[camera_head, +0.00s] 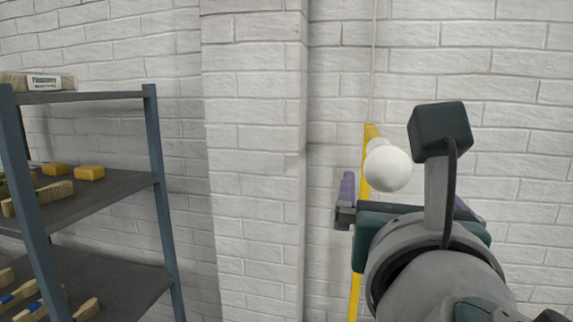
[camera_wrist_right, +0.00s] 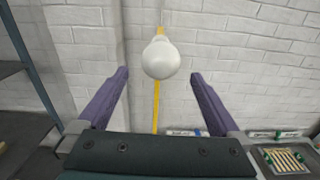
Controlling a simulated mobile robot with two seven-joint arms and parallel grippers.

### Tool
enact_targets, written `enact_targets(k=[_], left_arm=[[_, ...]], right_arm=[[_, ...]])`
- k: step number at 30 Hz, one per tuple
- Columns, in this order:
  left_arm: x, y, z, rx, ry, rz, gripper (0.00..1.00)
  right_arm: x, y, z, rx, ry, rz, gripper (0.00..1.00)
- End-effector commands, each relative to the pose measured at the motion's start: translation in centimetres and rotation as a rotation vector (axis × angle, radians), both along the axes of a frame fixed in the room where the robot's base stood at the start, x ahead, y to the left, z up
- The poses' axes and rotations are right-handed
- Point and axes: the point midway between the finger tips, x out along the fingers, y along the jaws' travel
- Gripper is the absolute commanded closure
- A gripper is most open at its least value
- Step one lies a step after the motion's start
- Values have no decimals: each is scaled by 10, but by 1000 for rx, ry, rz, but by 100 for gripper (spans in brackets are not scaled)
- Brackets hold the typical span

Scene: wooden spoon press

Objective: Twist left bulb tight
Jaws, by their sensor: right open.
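A round white bulb (camera_head: 388,168) shows in front of a yellow upright strip (camera_head: 370,131) on the brick wall. A second white rounded shape (camera_head: 377,145) peeks out behind it; I cannot tell whether it is another bulb. My right gripper (camera_head: 407,192) is open, with purple fingers spread wide. In the right wrist view the bulb (camera_wrist_right: 161,58) appears centred between and just beyond the fingertips of the open gripper (camera_wrist_right: 160,76). I see no finger touching it. My left gripper is not in view.
A dark metal shelf (camera_head: 110,203) with yellow blocks (camera_head: 89,173) and brushes stands at the left. A thin cord (camera_head: 374,60) runs up the wall. In the right wrist view a tray (camera_wrist_right: 288,173) of wooden pieces lies low right. A brick pillar (camera_head: 253,150) separates shelf and bulb.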

Motion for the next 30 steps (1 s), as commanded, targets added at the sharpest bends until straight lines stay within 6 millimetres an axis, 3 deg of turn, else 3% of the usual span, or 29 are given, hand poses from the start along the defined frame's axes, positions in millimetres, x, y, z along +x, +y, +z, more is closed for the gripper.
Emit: enact_targets(k=[3, 9, 22, 30], left_arm=[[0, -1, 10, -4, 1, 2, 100], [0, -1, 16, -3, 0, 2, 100], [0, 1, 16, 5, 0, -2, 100], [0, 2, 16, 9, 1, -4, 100]], right_arm=[[23, -7, 3, -2, 2, -2, 0], [49, -15, 1, 2, 1, -2, 0], [59, -18, -1, 7, 2, -2, 0], [59, -18, -1, 6, 3, -2, 29]])
